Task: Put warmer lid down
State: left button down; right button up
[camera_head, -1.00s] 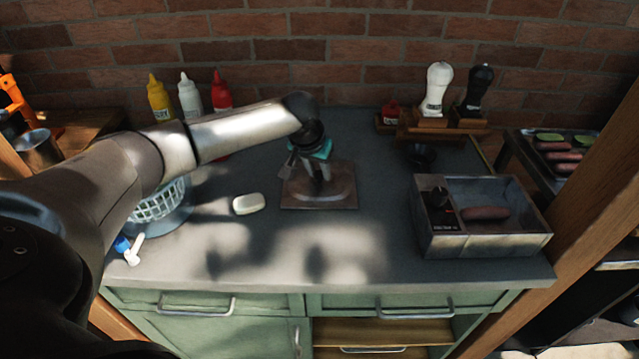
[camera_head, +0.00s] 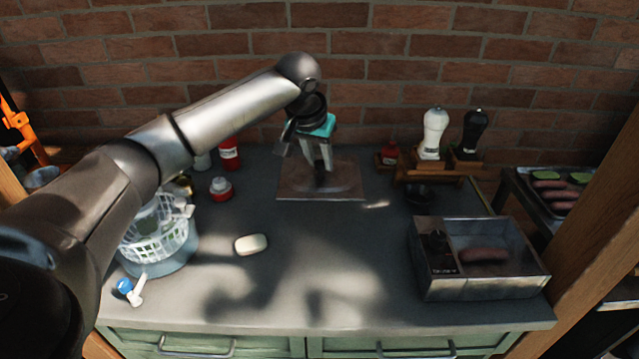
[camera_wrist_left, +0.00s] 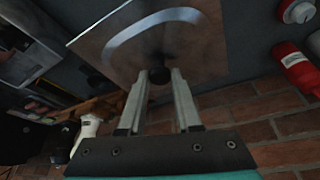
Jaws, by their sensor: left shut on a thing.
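The warmer lid (camera_head: 295,187), a flat dull-metal plate with a dark knob and a curved band, is near the back middle of the counter. My left gripper (camera_head: 320,168) is above it, pointing down, shut on its knob. In the left wrist view, the fingers (camera_wrist_left: 159,88) sit on both sides of the round knob, with the lid (camera_wrist_left: 200,50) beyond. I cannot tell whether the lid touches the counter. The warmer (camera_head: 490,287), an open grey metal box, stands at the front right with a sausage (camera_head: 484,255) inside. My right gripper is not in view.
A white soap-like block (camera_head: 251,244) and a white basket (camera_head: 155,248) are at left. A red-and-white container (camera_head: 221,189) stands left of the lid. Two shakers (camera_head: 434,133) on wooden stands and a black bowl (camera_head: 419,192) are right of it. The front middle counter (camera_head: 330,285) is clear.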

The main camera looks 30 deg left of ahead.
aim_at(320, 164)
pick_arm(q)
notch_tip(320, 164, up, 5)
jog(key=shift+r+p, duration=0.2)
jog(key=shift+p, duration=0.1)
jog(key=s+d+f+m+b, duration=0.1)
jog(key=s+d+f+b, duration=0.1)
jog(key=s+d, duration=0.4)
jog(key=s+d+f+b, duration=0.3)
jog(key=s+d+f, duration=0.2)
jog(key=d, duration=0.5)
jog(key=shift+s+d+m+h, duration=0.3)
jog(key=shift+s+d+m, duration=0.05)
jog(key=shift+d+m, duration=0.05)
